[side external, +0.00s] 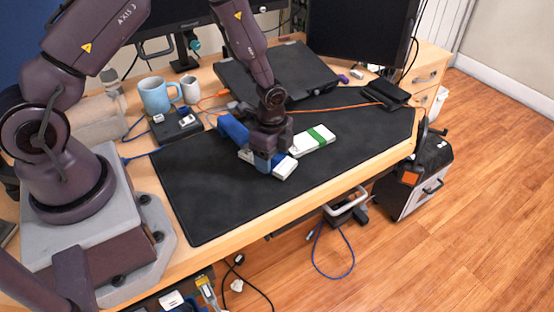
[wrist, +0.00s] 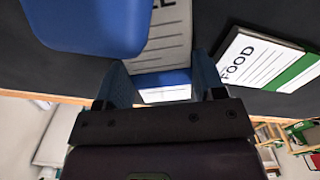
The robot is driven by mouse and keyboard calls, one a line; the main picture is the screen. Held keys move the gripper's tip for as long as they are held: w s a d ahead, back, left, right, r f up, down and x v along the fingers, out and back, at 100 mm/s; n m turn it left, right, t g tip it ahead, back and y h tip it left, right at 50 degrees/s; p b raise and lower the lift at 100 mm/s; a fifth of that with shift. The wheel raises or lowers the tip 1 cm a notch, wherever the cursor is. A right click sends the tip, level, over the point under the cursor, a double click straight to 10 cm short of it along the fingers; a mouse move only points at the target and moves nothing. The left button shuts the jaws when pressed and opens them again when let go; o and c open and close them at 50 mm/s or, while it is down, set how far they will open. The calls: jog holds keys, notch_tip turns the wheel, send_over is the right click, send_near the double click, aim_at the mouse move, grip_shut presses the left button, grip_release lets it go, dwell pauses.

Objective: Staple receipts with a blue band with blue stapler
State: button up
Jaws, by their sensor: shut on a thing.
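The white receipts with a blue band (wrist: 165,79) are between my gripper's fingers (wrist: 160,62), which are shut on them at the band. In the side view, white ends of these receipts (side external: 286,168) stick out on both sides of my gripper (side external: 266,165), low over the dark mat; I cannot tell whether they touch it. The blue stapler (side external: 232,128) is on the mat just left of and behind my gripper. It looms at the upper left of the wrist view (wrist: 85,22). My gripper hides part of the receipts.
White receipts with a green band (side external: 313,141), marked FOOD, lie on the mat (side external: 210,200) right of my gripper. Behind are a closed laptop (side external: 280,75), an orange cable, a blue mug (side external: 156,95) and a black wallet-like item (side external: 385,94). The mat's front is clear.

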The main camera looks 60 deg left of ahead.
jog(key=shift+a, duration=0.2)
jog(key=o, duration=1)
jog(key=shift+r, duration=1.5)
notch_tip(320, 180, up, 13)
